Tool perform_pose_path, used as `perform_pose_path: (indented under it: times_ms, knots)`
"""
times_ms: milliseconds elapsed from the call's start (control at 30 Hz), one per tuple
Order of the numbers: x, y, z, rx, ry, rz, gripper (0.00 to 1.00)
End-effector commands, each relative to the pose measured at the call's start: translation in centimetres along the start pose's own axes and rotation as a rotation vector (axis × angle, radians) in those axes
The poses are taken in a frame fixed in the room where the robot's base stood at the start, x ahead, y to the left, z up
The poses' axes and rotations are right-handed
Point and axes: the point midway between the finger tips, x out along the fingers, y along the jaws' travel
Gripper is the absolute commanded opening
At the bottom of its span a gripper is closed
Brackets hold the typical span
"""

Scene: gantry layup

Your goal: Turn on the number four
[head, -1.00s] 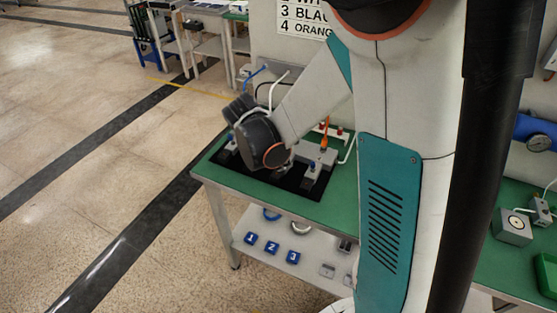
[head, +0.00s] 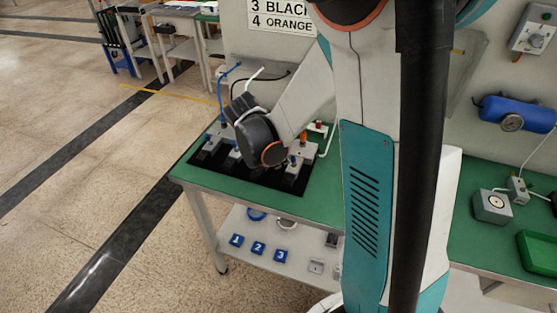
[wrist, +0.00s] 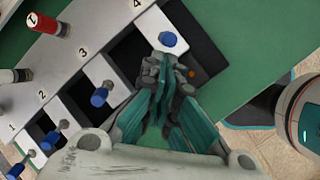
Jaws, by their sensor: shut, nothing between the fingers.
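A white panel in the wrist view carries the printed numbers 1, 2, 3 and 4. The number four label (wrist: 137,3) is at the top. A blue-capped lever (wrist: 168,40) sits on the fourth white block, below that label. Blue-capped levers of three (wrist: 99,96), two (wrist: 50,140) and one (wrist: 16,171) run down to the lower left. My gripper (wrist: 165,72) is shut and empty, its fingertips close below the fourth lever in the picture; I cannot tell whether they touch. In the head view my wrist hides part of the blocks (head: 294,169).
A red knob (wrist: 42,23) stands beside the numbers. The green bench (head: 328,185) has blue number tiles (head: 257,248) on its lower shelf. A wall sign (head: 282,17) reads "3 BLACK, 4 ORANGE". A blue tank (head: 515,112) and green tray (head: 540,253) are at right.

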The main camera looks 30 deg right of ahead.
Motion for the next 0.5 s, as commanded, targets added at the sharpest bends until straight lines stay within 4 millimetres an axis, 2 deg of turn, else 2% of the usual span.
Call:
perform_pose_path:
  times_ms: [500]
  knots:
    - [-0.15,0.44,0.42,-0.015,0.053,-0.066,0.0]
